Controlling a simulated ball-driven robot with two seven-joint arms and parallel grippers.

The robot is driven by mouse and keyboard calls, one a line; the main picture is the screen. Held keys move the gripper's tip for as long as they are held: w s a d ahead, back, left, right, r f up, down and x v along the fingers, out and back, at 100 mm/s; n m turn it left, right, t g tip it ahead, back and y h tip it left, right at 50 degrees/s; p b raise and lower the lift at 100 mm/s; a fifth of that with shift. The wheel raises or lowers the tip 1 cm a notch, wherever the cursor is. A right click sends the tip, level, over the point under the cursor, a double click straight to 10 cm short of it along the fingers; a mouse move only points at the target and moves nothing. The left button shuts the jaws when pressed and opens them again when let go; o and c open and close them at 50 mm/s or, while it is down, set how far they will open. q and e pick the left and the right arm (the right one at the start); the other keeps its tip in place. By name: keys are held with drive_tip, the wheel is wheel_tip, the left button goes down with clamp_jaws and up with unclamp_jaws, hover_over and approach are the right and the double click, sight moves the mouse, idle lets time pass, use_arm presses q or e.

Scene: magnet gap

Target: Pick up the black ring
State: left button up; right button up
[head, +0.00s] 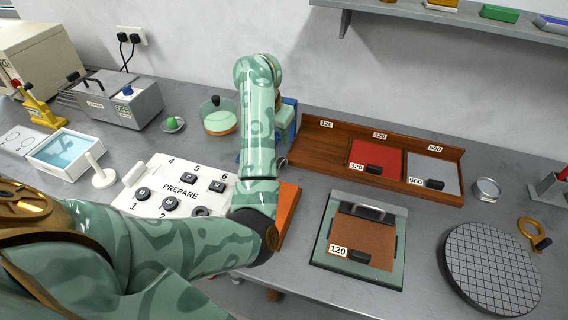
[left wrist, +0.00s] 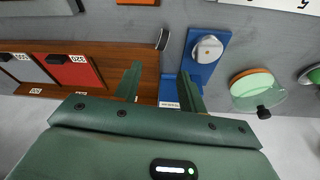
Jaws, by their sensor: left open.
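Several dark round pieces sit on the white PREPARE board (head: 178,180) in the head view. One dark piece (head: 201,211) at the board's lower right edge is partly hidden by my left arm, and its shape is unclear. My left gripper is mostly hidden behind my forearm in the head view. In the left wrist view its two green fingers (left wrist: 160,76) are apart and empty, over the wooden rack's end and a blue stand (left wrist: 203,62) with a white knob. My right gripper is not seen.
A wooden rack (head: 310,150) with red and grey plates stands at the back right. A green-framed holder (head: 316,250) with a brown 120 plate lies in front.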

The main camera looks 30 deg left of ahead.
use_arm(q)
drive_tip(key=b, duration=0.2)
hover_over(281, 160)
drive_tip(key=s, duration=0.1)
drive_tip(key=f, duration=0.5)
drive_tip(key=shift+s+f, duration=0.2)
drive_tip(key=shift+f, duration=0.05)
drive_tip(key=shift+b+x, duration=0.3)
drive_tip(key=shift+x, duration=0.9)
drive_tip(key=b+x, duration=0.1)
drive_tip(key=x, duration=0.1)
drive_tip(key=b+x, duration=0.1)
drive_tip(key=x, duration=0.2)
drive_tip(key=shift+s+a, duration=0.1)
drive_tip(key=shift+s, duration=0.1)
drive_tip(key=shift+w+f, duration=0.1)
drive_tip(key=shift+f, duration=0.05)
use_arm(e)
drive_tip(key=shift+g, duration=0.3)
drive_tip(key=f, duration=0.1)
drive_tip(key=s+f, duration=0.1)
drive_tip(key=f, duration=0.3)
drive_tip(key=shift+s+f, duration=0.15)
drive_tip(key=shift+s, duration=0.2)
use_arm(q)
clamp_jaws()
